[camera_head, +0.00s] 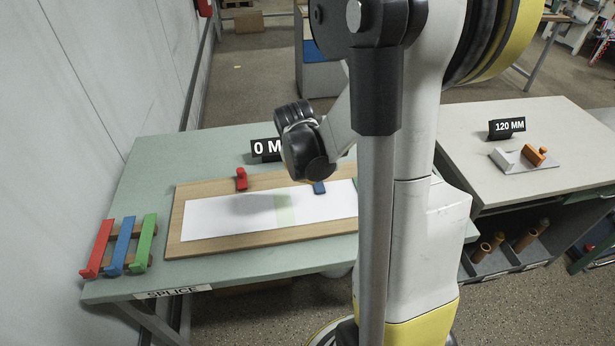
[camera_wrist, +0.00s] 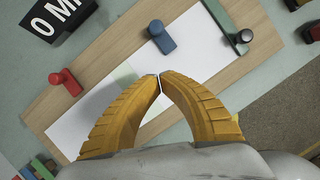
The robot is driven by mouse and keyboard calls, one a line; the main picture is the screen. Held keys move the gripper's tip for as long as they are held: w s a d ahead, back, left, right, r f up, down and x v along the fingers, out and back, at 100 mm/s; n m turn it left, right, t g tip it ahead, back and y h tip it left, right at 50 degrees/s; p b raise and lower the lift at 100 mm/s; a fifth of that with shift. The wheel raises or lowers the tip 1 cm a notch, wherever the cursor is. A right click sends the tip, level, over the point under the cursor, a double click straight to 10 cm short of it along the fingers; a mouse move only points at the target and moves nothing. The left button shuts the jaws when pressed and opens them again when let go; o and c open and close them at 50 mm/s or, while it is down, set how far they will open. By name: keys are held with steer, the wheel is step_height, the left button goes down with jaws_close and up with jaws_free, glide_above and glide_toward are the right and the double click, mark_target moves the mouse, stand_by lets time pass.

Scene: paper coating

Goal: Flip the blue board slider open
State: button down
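The blue board slider (camera_wrist: 164,42) is a short blue piece with a round knob, at the far edge of the wooden board (camera_wrist: 110,58). In the head view the slider (camera_head: 319,187) shows just below my dark arm joint. White paper (camera_wrist: 78,128) lies on the board, with a pale green band across it in the head view. My gripper (camera_wrist: 160,77) has yellow ribbed fingers with tips together and nothing visible between them. In the wrist view the tips are over the paper, below the blue slider and apart from it in the picture. The fingers are hidden in the head view.
A "0 M" sign (camera_head: 266,149) stands behind the board. Red, blue and green bars (camera_head: 122,246) lie at the left. Another table (camera_head: 545,130) stands right.

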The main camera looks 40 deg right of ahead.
mark_target(314, 186)
steer(key=b+x, duration=0.2)
steer(key=x, duration=0.6)
steer(key=shift+b, duration=0.3)
steer(key=shift+w+d, duration=0.35)
steer(key=shift+d, duration=0.2)
steer(key=shift+w+d, duration=0.3)
steer(key=shift+d, duration=0.2)
steer(key=shift+w+d+r+b, duration=0.1)
steer(key=shift+w+d+b, duration=0.25)
steer(key=shift+d, duration=0.2)
